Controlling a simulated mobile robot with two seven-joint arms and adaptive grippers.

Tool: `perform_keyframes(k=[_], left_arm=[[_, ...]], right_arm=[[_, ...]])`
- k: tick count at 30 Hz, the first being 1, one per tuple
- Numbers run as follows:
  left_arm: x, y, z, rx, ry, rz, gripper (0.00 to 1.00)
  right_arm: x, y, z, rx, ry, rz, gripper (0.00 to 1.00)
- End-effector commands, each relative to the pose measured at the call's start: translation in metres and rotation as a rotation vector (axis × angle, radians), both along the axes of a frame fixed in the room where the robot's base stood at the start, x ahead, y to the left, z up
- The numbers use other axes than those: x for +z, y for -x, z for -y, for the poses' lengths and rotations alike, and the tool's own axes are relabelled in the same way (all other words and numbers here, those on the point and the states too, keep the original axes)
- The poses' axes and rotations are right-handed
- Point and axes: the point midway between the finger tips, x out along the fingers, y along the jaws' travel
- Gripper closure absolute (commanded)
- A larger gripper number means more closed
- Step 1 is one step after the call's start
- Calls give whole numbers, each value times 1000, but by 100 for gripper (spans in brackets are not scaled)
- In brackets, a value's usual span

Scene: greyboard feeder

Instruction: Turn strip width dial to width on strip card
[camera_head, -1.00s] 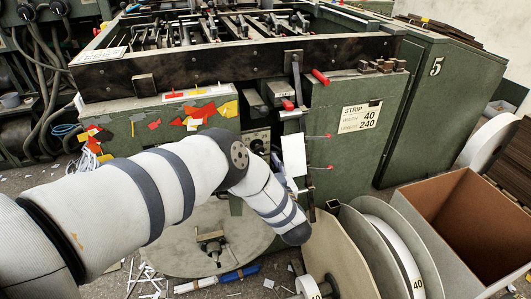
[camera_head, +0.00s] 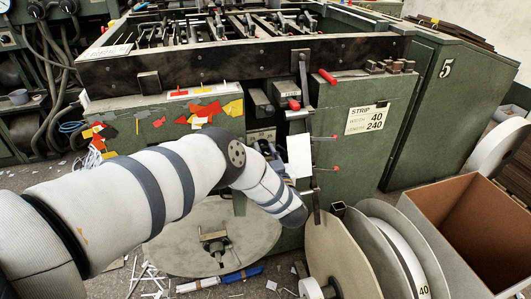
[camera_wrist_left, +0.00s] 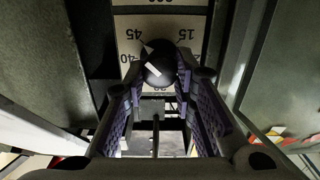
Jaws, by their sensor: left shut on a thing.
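The strip width dial (camera_wrist_left: 157,65) is a black round knob with a white mark, in the left wrist view. The mark slants toward the upper left, between the numbers 45 and 40. The pale scale plate (camera_wrist_left: 160,27) behind it also shows 15. My left gripper (camera_wrist_left: 160,84) is shut on the knob, one purple-padded finger on each side. In the head view my own arm hides most of the gripper and the dial. The strip card (camera_head: 367,118) on the green machine front reads width 40, length 240. My right gripper is not in view.
Levers with red handles (camera_head: 294,104) and a blank white sheet (camera_head: 299,156) are close to my left arm. A large disc (camera_head: 180,245) stands below it. Strip reels (camera_head: 335,250) and an open cardboard box (camera_head: 455,253) stand at the lower right.

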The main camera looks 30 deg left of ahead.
Motion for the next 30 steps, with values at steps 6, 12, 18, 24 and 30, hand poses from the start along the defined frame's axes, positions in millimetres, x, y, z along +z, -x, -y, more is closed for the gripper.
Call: perform_keyframes(k=[6, 12, 18, 24, 30], left_arm=[[-1, 0, 0, -1, 48, 53, 100], [-2, 1, 0, -1, 143, 162, 100], [-3, 2, 0, -1, 257, 293, 100], [-3, 2, 0, -1, 358, 411, 100], [-3, 2, 0, -1, 436, 501, 100]], right_arm=[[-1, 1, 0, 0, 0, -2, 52], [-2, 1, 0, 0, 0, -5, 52], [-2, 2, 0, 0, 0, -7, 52], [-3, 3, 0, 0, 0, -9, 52], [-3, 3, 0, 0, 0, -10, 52]])
